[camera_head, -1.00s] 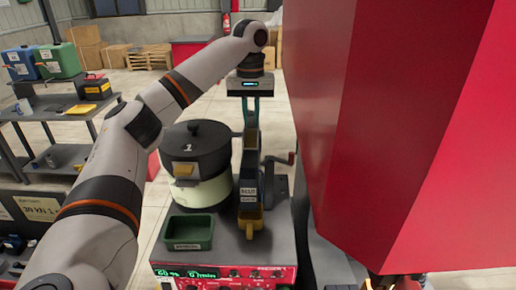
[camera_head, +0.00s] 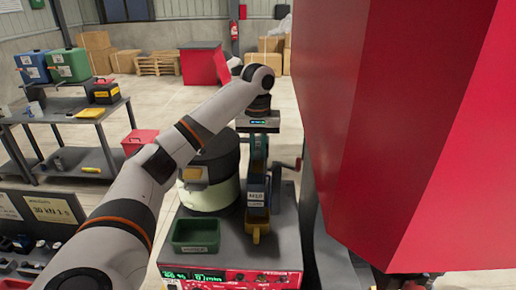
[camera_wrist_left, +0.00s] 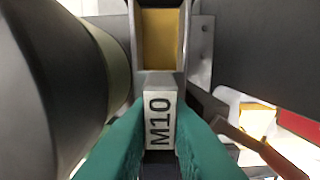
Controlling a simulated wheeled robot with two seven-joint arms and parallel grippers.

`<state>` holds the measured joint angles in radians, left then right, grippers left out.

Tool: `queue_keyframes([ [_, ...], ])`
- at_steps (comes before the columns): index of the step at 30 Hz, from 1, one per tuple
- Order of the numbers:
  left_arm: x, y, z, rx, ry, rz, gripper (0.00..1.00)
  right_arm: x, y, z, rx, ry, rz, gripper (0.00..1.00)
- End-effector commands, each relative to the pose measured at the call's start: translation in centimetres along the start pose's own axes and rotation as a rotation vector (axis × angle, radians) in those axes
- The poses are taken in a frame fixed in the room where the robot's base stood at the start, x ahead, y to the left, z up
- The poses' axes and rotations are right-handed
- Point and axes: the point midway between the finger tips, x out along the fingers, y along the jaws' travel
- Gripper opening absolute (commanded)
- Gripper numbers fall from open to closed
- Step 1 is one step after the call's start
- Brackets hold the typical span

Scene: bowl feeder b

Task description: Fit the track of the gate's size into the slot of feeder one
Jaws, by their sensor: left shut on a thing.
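My left gripper (camera_head: 258,156) points down above feeder one, with its teal fingers shut on a narrow grey track. In the left wrist view the track (camera_wrist_left: 160,120) shows a white label reading M10 between the teal fingers. The feeder's round bowl (camera_head: 208,190) has a dark lid and pale lower wall, partly covered by my arm. A dark upright piece with a small white label (camera_head: 256,197) stands right of the bowl, below the gripper; its print is too small to read surely. Whether the track touches the slot is hidden.
A green bin (camera_head: 195,236) and a yellow tray (camera_head: 257,236) sit at the feeder's front, above a red control panel (camera_head: 232,277). A crank handle (camera_head: 288,165) sticks out right of the gripper. A large red body (camera_head: 400,130) blocks the right side.

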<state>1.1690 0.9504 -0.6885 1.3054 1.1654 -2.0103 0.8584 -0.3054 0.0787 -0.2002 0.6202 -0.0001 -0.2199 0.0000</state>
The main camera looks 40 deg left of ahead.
Motion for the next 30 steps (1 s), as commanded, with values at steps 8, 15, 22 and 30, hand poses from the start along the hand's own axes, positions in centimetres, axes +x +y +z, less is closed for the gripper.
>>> queue_keyframes([
  [8,0.7,0.1,-0.1,0.000,0.012,0.011,0.38,0.1,0.0,-0.1,0.000,0.003,0.000,0.36],
  [15,0.8,0.1,-0.1,-0.001,0.012,0.012,0.38,0.2,-0.2,0.4,0.000,-0.004,-0.002,0.36],
  [22,0.7,0.1,-0.1,-0.002,0.012,0.013,0.38,0.2,-0.2,0.4,0.000,-0.005,-0.002,0.36],
  [30,-2.2,0.1,0.0,-0.001,0.004,0.007,0.38,0.3,-0.3,0.4,-0.001,-0.005,-0.004,0.36],
])
